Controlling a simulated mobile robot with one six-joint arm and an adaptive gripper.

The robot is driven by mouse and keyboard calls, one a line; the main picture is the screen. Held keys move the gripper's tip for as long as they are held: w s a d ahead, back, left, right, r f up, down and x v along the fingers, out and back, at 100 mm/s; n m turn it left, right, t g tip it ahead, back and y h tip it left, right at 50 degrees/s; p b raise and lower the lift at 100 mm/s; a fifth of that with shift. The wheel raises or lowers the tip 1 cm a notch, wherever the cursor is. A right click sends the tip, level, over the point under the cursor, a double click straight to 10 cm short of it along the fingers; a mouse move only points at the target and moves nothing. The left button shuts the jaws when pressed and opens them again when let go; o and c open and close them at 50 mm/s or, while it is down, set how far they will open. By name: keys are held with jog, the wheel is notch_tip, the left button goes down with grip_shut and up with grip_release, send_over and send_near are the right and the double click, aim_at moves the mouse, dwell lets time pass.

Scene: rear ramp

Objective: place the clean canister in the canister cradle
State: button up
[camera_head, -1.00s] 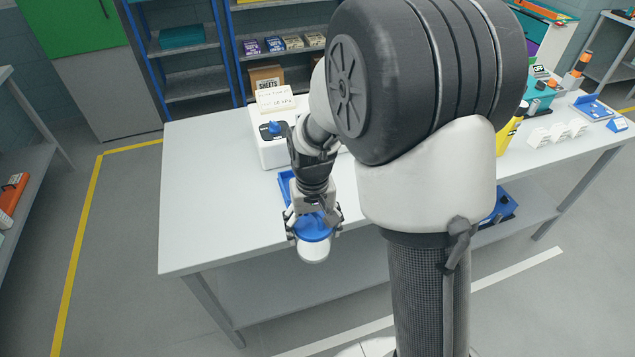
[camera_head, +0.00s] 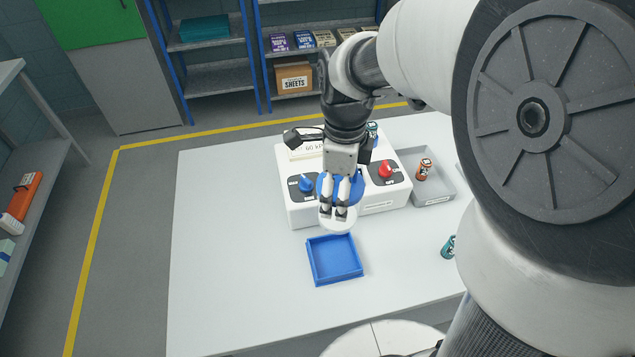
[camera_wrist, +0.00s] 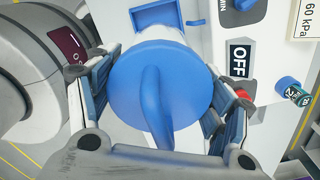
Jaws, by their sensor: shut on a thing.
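My gripper (camera_head: 338,208) is shut on a white canister (camera_head: 338,222) with a blue lid (camera_head: 353,190). In the wrist view the round blue lid (camera_wrist: 165,90) with its raised handle sits between both fingers (camera_wrist: 160,110). The canister is in front of a white box unit (camera_head: 300,210) with a blue knob (camera_head: 306,183) and a red knob (camera_head: 386,169). I cannot tell whether it touches the unit. A shallow blue open tray (camera_head: 334,260) lies empty on the table, just nearer than the canister. No part is clearly marked as the cradle.
A grey tray (camera_head: 440,197) right of the unit holds an orange can (camera_head: 424,168). A teal can (camera_head: 448,247) is near the right, partly covered by my arm. The left part of the table (camera_head: 230,270) is clear. Shelves with boxes (camera_head: 293,78) stand behind.

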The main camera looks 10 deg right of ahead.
notch_tip(320, 180, down, 19)
jog(key=b, duration=0.5)
jog(key=shift+s+f, duration=0.15)
jog(key=shift+f, duration=0.05)
jog(key=shift+f, duration=0.15)
jog(key=o, duration=1.2)
jog(key=shift+o, duration=0.2)
